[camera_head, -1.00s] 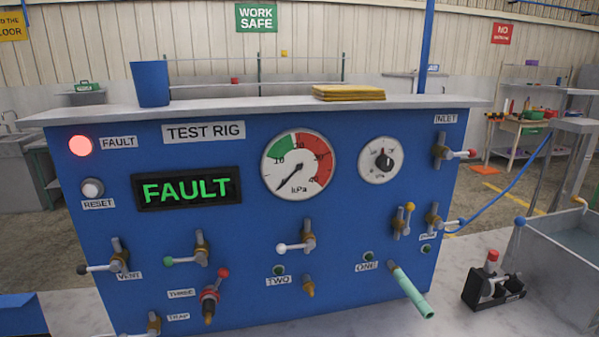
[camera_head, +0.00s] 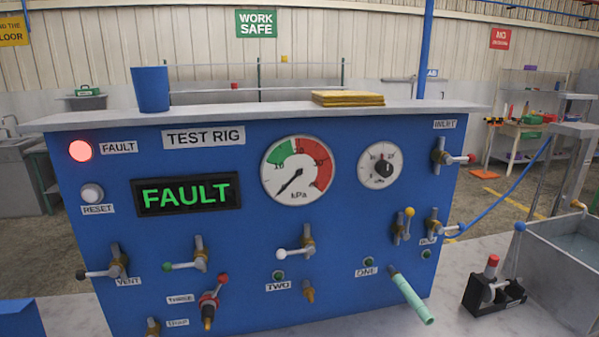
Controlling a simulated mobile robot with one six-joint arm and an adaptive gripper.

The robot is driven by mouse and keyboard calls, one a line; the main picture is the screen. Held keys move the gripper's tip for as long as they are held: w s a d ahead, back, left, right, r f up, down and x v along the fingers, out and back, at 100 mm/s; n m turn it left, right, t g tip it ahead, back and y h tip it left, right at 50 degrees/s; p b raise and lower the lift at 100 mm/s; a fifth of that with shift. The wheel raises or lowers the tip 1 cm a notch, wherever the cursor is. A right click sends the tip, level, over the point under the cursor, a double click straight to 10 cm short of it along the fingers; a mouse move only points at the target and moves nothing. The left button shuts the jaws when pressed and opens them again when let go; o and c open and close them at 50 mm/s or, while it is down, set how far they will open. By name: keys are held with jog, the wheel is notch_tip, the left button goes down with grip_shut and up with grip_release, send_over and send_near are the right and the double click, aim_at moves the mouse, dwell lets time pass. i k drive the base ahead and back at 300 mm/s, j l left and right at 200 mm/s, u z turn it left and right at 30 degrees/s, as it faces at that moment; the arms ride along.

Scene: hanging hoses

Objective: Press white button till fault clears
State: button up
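The white round reset button (camera_head: 92,193) sits at the left of the blue test rig panel (camera_head: 330,230), just above its RESET label. Above it the red FAULT lamp (camera_head: 80,151) is lit. To the right, the black display (camera_head: 187,194) reads FAULT in green letters. The pressure gauge (camera_head: 299,169) has its needle pointing to the lower left, in the low range. My gripper is not in this view, and nothing is seen touching the button.
Valve levers stick out along the lower panel, including the black-tipped VENT valve (camera_head: 117,264). A pale green hose stub (camera_head: 410,298) juts forward at the lower right. Space before the button looks clear.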

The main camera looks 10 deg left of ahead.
aim_at(90, 195)
jog(key=u, duration=1.65)
